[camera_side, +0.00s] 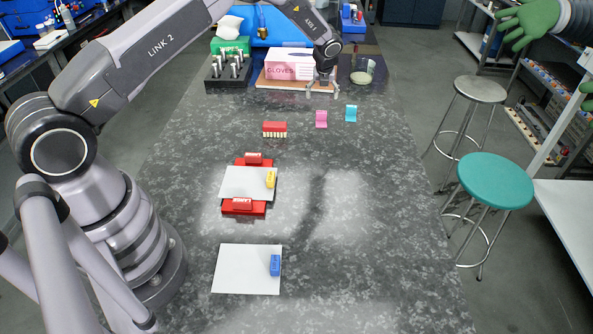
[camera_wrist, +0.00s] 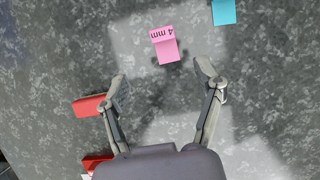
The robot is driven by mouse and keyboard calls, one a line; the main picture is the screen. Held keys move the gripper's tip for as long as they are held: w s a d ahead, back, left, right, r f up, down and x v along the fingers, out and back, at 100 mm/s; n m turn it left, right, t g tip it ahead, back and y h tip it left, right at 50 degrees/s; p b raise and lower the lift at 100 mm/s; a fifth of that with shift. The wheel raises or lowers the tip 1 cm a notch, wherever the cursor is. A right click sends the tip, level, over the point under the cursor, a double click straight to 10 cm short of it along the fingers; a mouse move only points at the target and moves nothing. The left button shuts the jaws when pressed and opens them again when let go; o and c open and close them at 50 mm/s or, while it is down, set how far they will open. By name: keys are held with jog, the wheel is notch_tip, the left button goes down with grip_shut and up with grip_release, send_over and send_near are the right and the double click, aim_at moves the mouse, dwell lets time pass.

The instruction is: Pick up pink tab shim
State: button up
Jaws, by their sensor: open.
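The pink tab shim (camera_side: 321,119) lies on the dark speckled bench, left of a teal tab shim (camera_side: 351,113). In the wrist view the pink shim (camera_wrist: 165,45) shows a "4 mm" label and sits just beyond the fingertips, roughly centred between them. The teal shim (camera_wrist: 223,11) is at the top edge there. My gripper (camera_wrist: 161,72) is open and empty, its two fingers apart. In the side view my gripper (camera_side: 321,88) hangs over the far part of the bench, behind the pink shim and apart from it.
A red block with pale teeth (camera_side: 275,129) lies left of the pink shim. A red fixture (camera_side: 258,209) holds a white plate with a yellow block (camera_side: 270,180). A glove box (camera_side: 289,64), dark rack (camera_side: 228,72) and glass beaker (camera_side: 362,72) stand behind. The right bench is clear.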

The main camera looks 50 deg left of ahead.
aim_at(321, 114)
jog(key=x, duration=1)
jog(key=shift+w+d, duration=0.1)
jog(key=shift+d, duration=0.15)
grip_shut()
